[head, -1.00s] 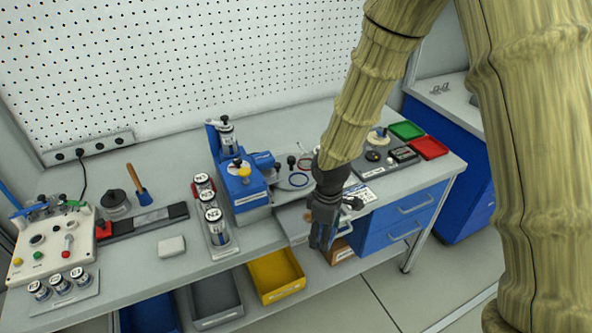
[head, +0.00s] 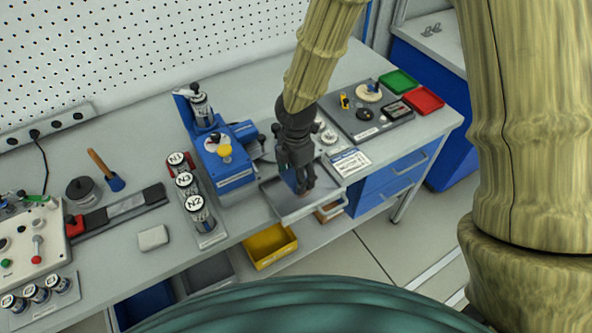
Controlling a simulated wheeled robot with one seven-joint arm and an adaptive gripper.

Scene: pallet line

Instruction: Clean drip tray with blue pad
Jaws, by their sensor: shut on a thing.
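The grey metal drip tray (head: 318,207) juts out over the bench's front edge, to the right of the blue machine (head: 222,160). My gripper (head: 305,189) points down over the tray, with its fingertips inside the tray's outline. I cannot tell whether the tips or what they hold touch the tray floor. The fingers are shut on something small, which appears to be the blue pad. The fingers and the dark view hide most of it. The gripper also covers part of the tray's back.
Labelled cans (head: 196,209) stand left of the blue machine. A white block (head: 153,238) lies further left. A white printed card (head: 350,163) lies right of the tray, before a dark parts board (head: 370,128). A yellow bin (head: 270,247) sits below the bench.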

